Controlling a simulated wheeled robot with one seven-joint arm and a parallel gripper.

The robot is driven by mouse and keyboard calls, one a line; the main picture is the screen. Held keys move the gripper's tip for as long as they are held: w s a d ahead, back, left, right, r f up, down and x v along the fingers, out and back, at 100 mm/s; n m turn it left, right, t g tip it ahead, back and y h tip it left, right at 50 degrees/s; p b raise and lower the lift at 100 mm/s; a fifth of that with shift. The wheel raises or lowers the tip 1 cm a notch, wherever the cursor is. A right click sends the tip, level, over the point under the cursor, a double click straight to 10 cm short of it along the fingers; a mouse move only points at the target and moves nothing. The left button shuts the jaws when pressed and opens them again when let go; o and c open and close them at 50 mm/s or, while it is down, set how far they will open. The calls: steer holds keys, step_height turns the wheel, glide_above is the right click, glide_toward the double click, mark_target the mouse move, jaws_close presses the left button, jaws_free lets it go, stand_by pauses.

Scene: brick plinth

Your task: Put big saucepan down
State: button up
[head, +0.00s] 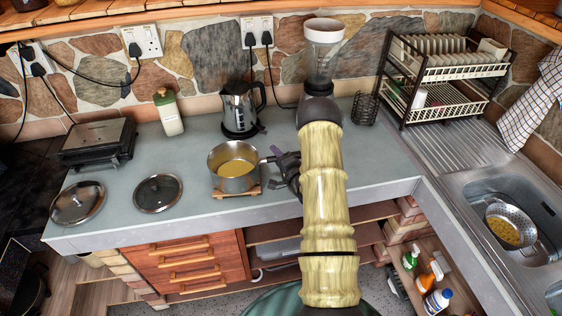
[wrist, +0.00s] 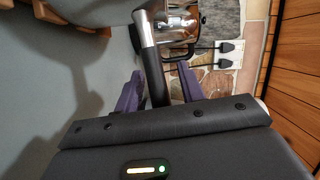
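The big saucepan (head: 232,182) is a steel pan with yellowish contents. It appears to rest upright on a small wooden trivet (head: 222,194) near the counter's front edge. Its handle points right toward my gripper (head: 274,170). In the wrist view, the dark handle (wrist: 151,62) runs between the two purple fingers of my gripper (wrist: 160,88). The fingers stand apart, with a visible gap between the handle and the right finger. The pan's grey side (wrist: 95,10) shows at the top, and the trivet (wrist: 62,17) beside it. My arm hides part of the counter.
A kettle (head: 238,108) stands behind the pan. Two lids (head: 158,193) (head: 78,202) lie to the left, near a grill (head: 97,142) and a bottle (head: 169,113). A dish rack (head: 450,75) and a sink with a colander (head: 510,225) are at right.

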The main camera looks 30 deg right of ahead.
steer(key=shift+s+b, duration=0.35)
steer(key=shift+s, duration=0.2)
steer(key=s+r+b, duration=0.1)
steer(key=s+b, duration=0.2)
steer(key=s, duration=0.8)
steer(key=shift+d, duration=0.2)
steer(key=a+r+n+g+h, duration=0.1)
steer(key=a+r+n+g, duration=0.4)
steer(key=a+n+g, duration=0.3)
steer(key=s+a+r+n+g, duration=0.3)
steer(key=s+a, duration=0.3)
steer(key=s, duration=0.2)
steer(key=s+a+r+n+g, duration=0.2)
steer(key=s+a+n+g, duration=0.1)
steer(key=s+a+n, duration=0.2)
steer(key=s+a, duration=0.1)
steer(key=s, duration=0.1)
steer(key=shift+s+a+r+g, duration=0.2)
steer(key=shift+s+r+g, duration=0.1)
steer(key=shift+s+r, duration=0.1)
